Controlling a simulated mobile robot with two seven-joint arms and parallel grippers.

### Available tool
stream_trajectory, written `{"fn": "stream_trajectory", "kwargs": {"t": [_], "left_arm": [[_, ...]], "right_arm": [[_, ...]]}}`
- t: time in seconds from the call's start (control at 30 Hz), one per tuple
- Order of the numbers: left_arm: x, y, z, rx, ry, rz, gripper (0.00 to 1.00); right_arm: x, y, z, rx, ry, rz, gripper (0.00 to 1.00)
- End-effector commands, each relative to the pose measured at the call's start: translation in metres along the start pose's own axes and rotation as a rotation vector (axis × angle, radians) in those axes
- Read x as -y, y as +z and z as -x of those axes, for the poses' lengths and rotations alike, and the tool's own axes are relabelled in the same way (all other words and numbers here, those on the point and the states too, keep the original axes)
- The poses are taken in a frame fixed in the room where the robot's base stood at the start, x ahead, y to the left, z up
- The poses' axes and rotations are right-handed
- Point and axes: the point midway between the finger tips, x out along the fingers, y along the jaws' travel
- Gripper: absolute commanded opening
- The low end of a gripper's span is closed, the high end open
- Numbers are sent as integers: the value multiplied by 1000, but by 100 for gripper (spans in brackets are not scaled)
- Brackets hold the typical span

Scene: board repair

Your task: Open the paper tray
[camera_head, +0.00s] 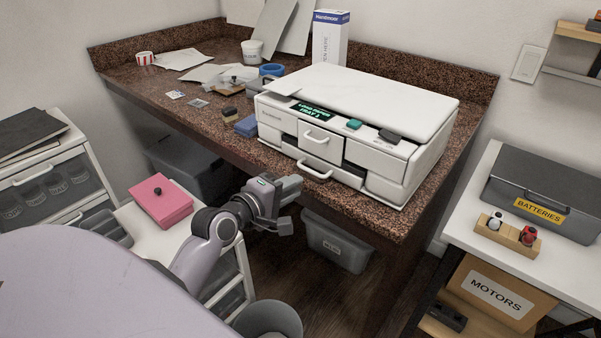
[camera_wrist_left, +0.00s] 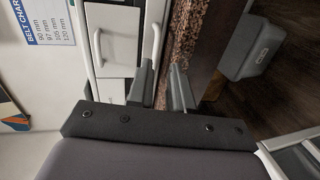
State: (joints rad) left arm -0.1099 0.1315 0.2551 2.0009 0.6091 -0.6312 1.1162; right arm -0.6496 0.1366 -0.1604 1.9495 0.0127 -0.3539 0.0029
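A white printer (camera_head: 362,105) stands on the speckled counter; its green display appears to read "LOAD PAPER TRAY 1". Its front has an upper drawer with a handle (camera_head: 317,138) and a lower tray with a handle (camera_head: 315,171). Both look shut. The left wrist view shows the upper handle (camera_wrist_left: 98,48) and the lower handle (camera_wrist_left: 155,46) sideways. My left gripper (camera_head: 292,203) is below and in front of the printer, past the counter's edge. In the left wrist view its fingers (camera_wrist_left: 164,85) are apart, empty, and clear of both handles. My right gripper is out of view.
The counter edge (camera_head: 240,157) lies close to my left gripper. A grey bin (camera_head: 337,243) stands beneath the counter. A pink box (camera_head: 161,200) sits on a white cart at left. A side table at right holds a batteries case (camera_head: 545,200).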

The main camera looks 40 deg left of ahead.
Motion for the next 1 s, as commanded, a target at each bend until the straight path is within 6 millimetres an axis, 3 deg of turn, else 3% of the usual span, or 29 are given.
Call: {"fn": "stream_trajectory", "kwargs": {"t": [0.17,0.6,1.0], "left_arm": [[-6,-2,-8,2,12,39,20],[-6,-2,-62,1,11,33,20],[-5,-2,-72,1,9,31,20]], "right_arm": [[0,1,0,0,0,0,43],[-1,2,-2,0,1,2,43],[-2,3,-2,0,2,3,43]]}}
